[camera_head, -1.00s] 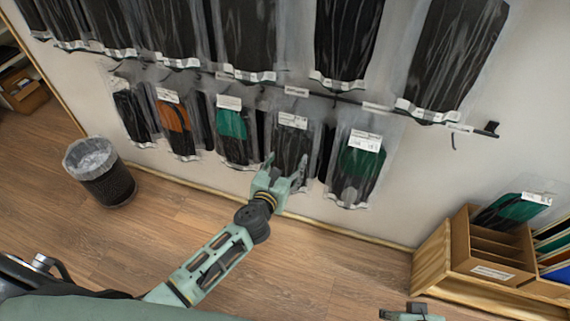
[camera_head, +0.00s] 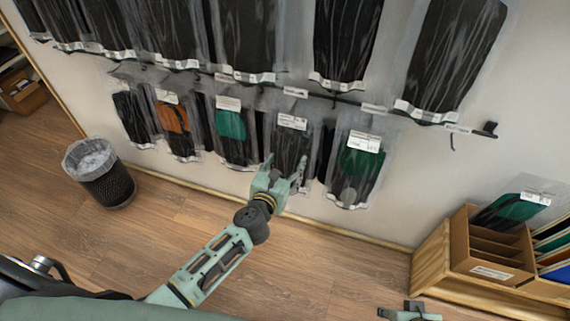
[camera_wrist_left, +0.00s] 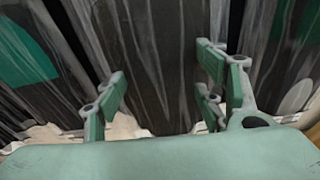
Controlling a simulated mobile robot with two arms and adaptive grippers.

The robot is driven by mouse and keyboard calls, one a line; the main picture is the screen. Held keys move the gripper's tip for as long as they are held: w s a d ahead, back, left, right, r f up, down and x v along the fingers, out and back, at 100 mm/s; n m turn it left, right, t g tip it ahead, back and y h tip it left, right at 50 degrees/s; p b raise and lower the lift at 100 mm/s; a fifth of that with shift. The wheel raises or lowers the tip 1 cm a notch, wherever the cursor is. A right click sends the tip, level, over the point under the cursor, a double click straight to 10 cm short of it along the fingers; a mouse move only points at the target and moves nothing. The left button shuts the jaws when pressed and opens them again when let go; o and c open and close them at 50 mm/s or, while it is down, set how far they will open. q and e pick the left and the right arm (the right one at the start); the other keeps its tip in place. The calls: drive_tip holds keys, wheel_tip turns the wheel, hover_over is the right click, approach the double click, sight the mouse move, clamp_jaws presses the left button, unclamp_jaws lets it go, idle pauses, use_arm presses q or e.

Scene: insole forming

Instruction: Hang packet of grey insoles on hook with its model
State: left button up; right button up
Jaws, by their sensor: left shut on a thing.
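The packet of grey insoles (camera_head: 291,143) is a clear bag with dark grey content and a white label at its top. It is in the lower row on the wall, between a green-patched packet (camera_head: 231,124) and another green-patched packet (camera_head: 359,160). My left gripper (camera_head: 283,172) is shut on its lower part from the front. In the left wrist view the grey packet (camera_wrist_left: 150,60) fills the space between the two fingers. Whether its top hangs on a hook cannot be told. My right gripper (camera_head: 410,312) shows only in part at the bottom edge.
A dark rail (camera_head: 345,99) with price tags runs above the lower row. Large black packets (camera_head: 455,55) hang above it. An orange packet (camera_head: 174,118) hangs at left. A waste bin (camera_head: 108,187) stands on the floor.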

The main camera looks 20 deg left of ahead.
use_arm(q)
drive_tip(key=o, duration=1.6)
drive_tip(key=shift+o, duration=0.3)
drive_tip(key=shift+s, duration=0.25)
drive_tip(key=v, duration=1.1)
drive_tip(key=shift+s, duration=0.25)
